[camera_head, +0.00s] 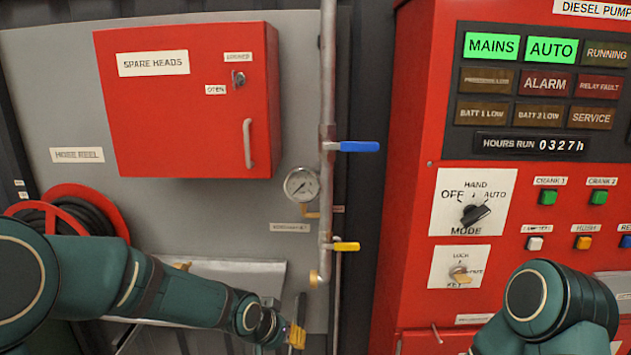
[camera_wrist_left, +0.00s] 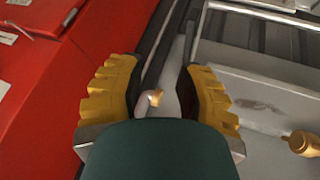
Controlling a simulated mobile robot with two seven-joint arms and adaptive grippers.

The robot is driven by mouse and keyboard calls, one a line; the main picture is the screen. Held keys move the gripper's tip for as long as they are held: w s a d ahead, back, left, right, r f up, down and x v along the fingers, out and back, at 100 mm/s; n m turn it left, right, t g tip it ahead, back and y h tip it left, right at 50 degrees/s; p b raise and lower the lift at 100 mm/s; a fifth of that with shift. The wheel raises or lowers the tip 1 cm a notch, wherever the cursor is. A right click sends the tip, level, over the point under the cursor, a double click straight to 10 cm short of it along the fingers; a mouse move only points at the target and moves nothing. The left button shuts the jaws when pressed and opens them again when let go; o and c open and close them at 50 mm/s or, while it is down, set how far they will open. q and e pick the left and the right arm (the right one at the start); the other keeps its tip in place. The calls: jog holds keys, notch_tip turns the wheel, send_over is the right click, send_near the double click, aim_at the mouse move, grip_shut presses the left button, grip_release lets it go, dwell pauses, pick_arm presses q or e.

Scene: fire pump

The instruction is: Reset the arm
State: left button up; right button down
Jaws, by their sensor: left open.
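My left arm (camera_head: 170,300) reaches in from the left, low in front of the grey panel. My left gripper (camera_head: 297,338) is at its end, below the pipe with the yellow-handled valve. In the left wrist view the two yellow ridged fingers (camera_wrist_left: 158,88) are wide apart, with nothing held between them. A small brass-tipped pipe end shows beyond the gap. My right arm (camera_head: 545,305) shows at the lower right, in front of the red pump controller. Its gripper is not visible.
A red spare heads cabinet (camera_head: 200,110) hangs at the upper left. A vertical pipe (camera_head: 327,90) carries a blue lever (camera_head: 358,146), a yellow lever (camera_head: 346,246) and a gauge (camera_head: 301,185). The red controller (camera_head: 410,210) stands at right. A hose reel (camera_head: 75,208) is behind my left arm.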

pick_arm(q)
jog(key=s+a+f+n+g, duration=0.1)
jog(key=s+a+f+n, duration=0.1)
jog(key=s+f, duration=0.8)
jog(key=s+a+f+n+g, duration=0.1)
jog(key=s+f+n+g, duration=0.1)
jog(key=s+f, duration=0.8)
notch_tip(320, 180, down, 3)
jog(key=shift+a+f+b, duration=0.2)
jog(key=shift+a+b, duration=0.2)
jog(key=shift+b, duration=0.05)
